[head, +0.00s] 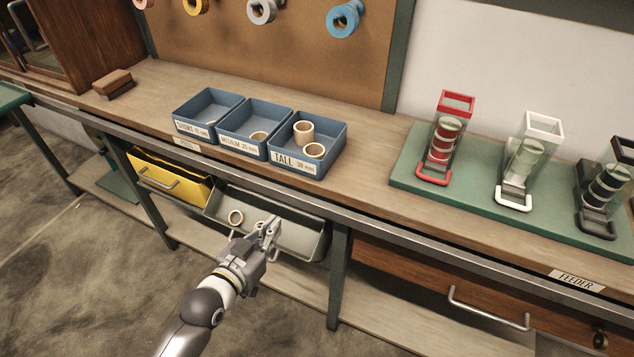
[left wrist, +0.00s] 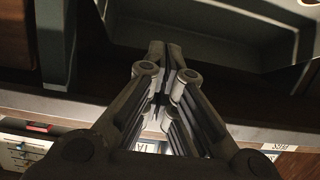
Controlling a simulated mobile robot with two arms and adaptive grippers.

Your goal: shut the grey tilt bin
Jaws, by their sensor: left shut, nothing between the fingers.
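In the left wrist view, the shut fingers (left wrist: 165,50) point towards the grey bin (left wrist: 215,48), which fills much of the upper part. My right gripper is not in view.
A yellow bin (head: 165,183) with a handle sits left of the grey bin. A bench leg (head: 340,277) and a wooden drawer (head: 405,281) with a handle are to the right. Blue trays (head: 307,166) stand on the bench (head: 375,165) above. The floor (head: 90,270) at left is clear.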

